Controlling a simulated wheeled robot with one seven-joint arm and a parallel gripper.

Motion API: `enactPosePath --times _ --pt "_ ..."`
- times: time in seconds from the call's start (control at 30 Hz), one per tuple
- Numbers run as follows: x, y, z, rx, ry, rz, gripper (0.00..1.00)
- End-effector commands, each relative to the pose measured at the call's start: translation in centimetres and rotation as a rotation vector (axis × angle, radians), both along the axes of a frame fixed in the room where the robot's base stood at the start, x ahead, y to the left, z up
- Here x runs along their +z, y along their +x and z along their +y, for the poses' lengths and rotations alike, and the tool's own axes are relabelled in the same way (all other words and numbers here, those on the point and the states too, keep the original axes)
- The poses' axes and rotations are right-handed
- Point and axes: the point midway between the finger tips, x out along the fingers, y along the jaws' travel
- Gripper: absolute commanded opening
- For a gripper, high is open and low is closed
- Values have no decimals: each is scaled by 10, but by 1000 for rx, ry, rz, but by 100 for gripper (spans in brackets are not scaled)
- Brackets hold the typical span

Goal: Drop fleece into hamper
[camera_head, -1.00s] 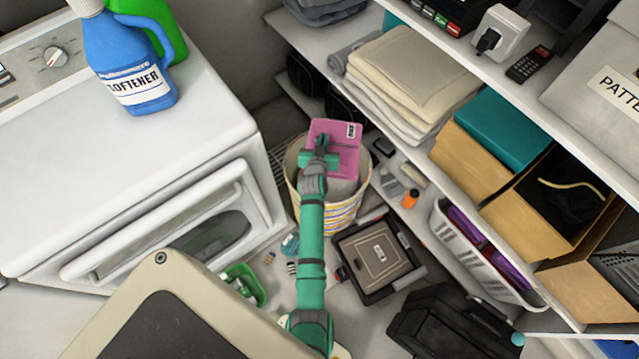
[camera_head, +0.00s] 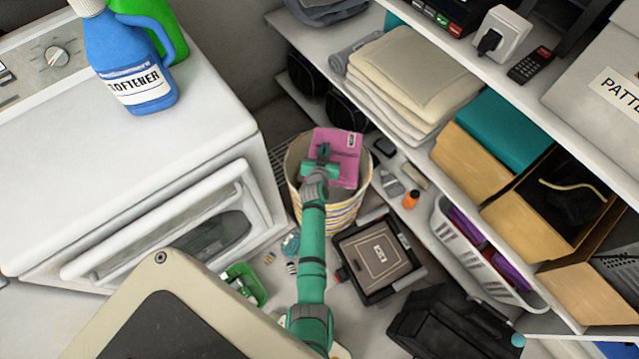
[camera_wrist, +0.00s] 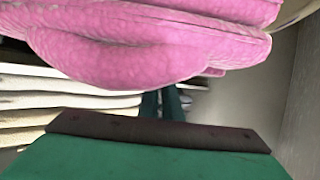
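The pink folded fleece (camera_head: 346,146) with a white label is at the hamper's mouth, covering part of the opening. The hamper (camera_head: 342,217) is a round, pale bin with coloured bands, standing on the floor between the washer and the shelving. My gripper (camera_head: 323,153) points away from me over the hamper, its fingers against the fleece and seemingly shut on it. In the wrist view the fleece (camera_wrist: 150,45) fills the top, above the narrow fingers (camera_wrist: 162,104). The exact contact between fingertips and cloth is hidden.
A white washer (camera_head: 120,170) stands at the left, with a blue softener bottle (camera_head: 130,60) on top. Shelving with folded towels (camera_head: 415,80) and boxes runs close along the right. A dark crate (camera_head: 380,262) and a green basket (camera_head: 243,284) are on the floor nearby.

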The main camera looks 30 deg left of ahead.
Motion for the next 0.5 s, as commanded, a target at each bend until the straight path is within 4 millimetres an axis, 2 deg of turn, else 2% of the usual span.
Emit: enactPosePath --times 0.03,0.1,0.5 --pt "1 0 2 2 1 -2 12" --pt "1 -1 3 4 1 -2 27" --pt "1 -8 4 10 -1 1 27"
